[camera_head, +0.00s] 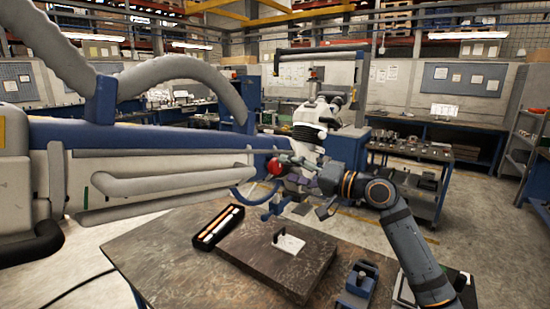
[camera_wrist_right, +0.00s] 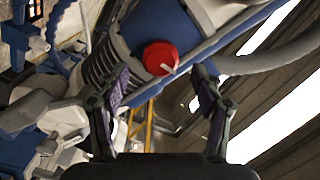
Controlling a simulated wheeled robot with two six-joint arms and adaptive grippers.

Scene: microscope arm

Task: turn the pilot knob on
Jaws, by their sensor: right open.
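The pilot knob (camera_head: 274,166) is a small red knob at the end of the large blue and white arm (camera_head: 150,140) that reaches in from the left. The knob also shows in the right wrist view (camera_wrist_right: 160,58), upper middle, with a pale mark across its face. My right gripper (camera_head: 304,180) is just to the right of the knob in the head view. In the wrist view its two fingers (camera_wrist_right: 163,85) are spread wide, with nothing between the pads. The knob lies ahead of the gap, apart from both fingers. My left gripper is not in view.
Below is a table (camera_head: 165,260) with a dark slab, a black tray (camera_head: 217,226) of light sticks, a small white block (camera_head: 289,243) and a blue fixture (camera_head: 357,285). A grey hose (camera_head: 190,68) arches over the arm.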

